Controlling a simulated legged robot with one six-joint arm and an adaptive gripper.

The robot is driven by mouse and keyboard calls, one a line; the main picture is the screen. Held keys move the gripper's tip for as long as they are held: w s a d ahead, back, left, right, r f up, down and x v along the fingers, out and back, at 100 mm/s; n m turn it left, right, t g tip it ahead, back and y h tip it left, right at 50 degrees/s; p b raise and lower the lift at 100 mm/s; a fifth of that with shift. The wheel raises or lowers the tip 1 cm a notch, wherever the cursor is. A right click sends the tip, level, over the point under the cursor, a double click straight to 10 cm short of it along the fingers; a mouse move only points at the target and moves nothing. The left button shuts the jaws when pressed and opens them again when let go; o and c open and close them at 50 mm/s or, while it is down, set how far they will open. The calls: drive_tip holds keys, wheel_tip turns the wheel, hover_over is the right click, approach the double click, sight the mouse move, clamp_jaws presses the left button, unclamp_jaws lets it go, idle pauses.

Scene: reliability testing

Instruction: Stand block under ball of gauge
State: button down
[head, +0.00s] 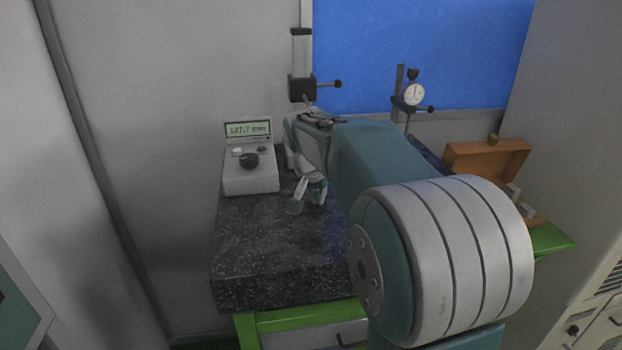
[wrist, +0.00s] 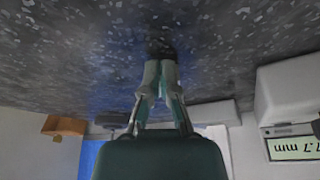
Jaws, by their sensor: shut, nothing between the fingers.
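My gripper (head: 304,198) is low over the dark speckled granite plate (head: 270,250), in front of the tall gauge column. In the wrist view the gripper (wrist: 160,68) has its fingertips together with nothing between them, pointing at the granite (wrist: 70,50). The tall gauge (head: 302,88) has a black carriage with a side knob; its lower part and any ball are hidden behind my arm. A dial gauge (head: 413,95) stands on a post farther right. Small pale blocks (head: 513,192) sit at the wooden case on the right; I cannot tell which one the task means.
A readout box (head: 250,180) showing about 127.7 mm stands on the plate's left side. The open wooden case (head: 490,160) is at the right. The plate's front left is clear. The plate rests on a green-edged bench (head: 300,317). A wall is close on the left.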

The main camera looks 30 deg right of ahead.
drive_tip(key=shift+w+d, duration=0.25)
drive_tip(key=shift+w, duration=0.6)
drive_tip(key=shift+w+d, duration=0.25)
drive_tip(key=shift+w, duration=0.65)
drive_tip(key=shift+w+d, duration=0.25)
drive_tip(key=shift+w, duration=0.6)
drive_tip(key=shift+s+d+v, duration=0.1)
drive_tip(key=shift+s+v, duration=0.15)
drive_tip(key=shift+v, duration=0.85)
drive_tip(key=shift+s+d+v, duration=0.15)
drive_tip(key=shift+s+v, duration=0.05)
drive_tip(key=shift+v, duration=0.9)
